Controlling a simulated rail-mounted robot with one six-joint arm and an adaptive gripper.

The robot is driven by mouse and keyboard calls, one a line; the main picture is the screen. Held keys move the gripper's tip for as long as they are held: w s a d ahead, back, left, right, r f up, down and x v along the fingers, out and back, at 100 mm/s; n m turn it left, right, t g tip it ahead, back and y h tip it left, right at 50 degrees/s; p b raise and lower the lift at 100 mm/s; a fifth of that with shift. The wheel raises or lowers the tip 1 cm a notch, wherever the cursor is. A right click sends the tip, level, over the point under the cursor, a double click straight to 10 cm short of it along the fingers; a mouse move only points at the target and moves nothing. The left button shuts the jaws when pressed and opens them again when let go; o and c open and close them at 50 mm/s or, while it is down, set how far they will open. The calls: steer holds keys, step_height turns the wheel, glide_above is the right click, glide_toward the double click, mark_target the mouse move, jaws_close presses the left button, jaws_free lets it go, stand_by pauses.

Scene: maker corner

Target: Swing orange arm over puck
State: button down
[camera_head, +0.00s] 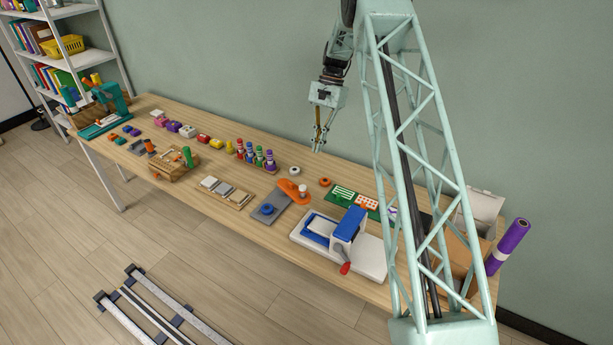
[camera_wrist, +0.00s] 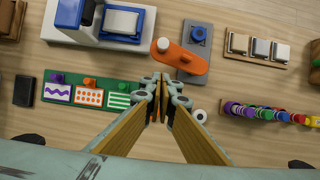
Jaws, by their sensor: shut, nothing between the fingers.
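The orange arm (camera_head: 288,189) lies across the far end of a grey plate (camera_head: 262,217), with a white knob (camera_head: 303,189) on one end. The blue puck (camera_head: 267,208) sits at the other end of the plate, uncovered. In the wrist view the orange arm (camera_wrist: 182,60) points left, its white knob (camera_wrist: 163,45) away from the puck (camera_wrist: 198,32). My gripper (camera_head: 318,147) is above the table behind the orange arm, pointing down and apart from it. Its fingertips (camera_wrist: 160,97) are shut and empty in the wrist view.
A white and blue device with a red handle (camera_head: 340,240) stands right of the plate. A green card board (camera_head: 365,203), white ring (camera_head: 295,170) and orange ring (camera_head: 325,181) are near. Several coloured pegs (camera_head: 255,155) stand left. My lattice column blocks the right side.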

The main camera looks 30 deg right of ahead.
steer(key=shift+w+d+f, duration=0.15)
steer(key=shift+f, duration=0.3)
steer(key=shift+f, duration=0.15)
steer(key=s+a+f, duration=0.4)
steer(key=a+f, duration=0.2)
steer(key=f, duration=0.3)
steer(key=shift+a+p, duration=0.3)
steer(key=shift+p, duration=0.1)
stand_by(0.4)
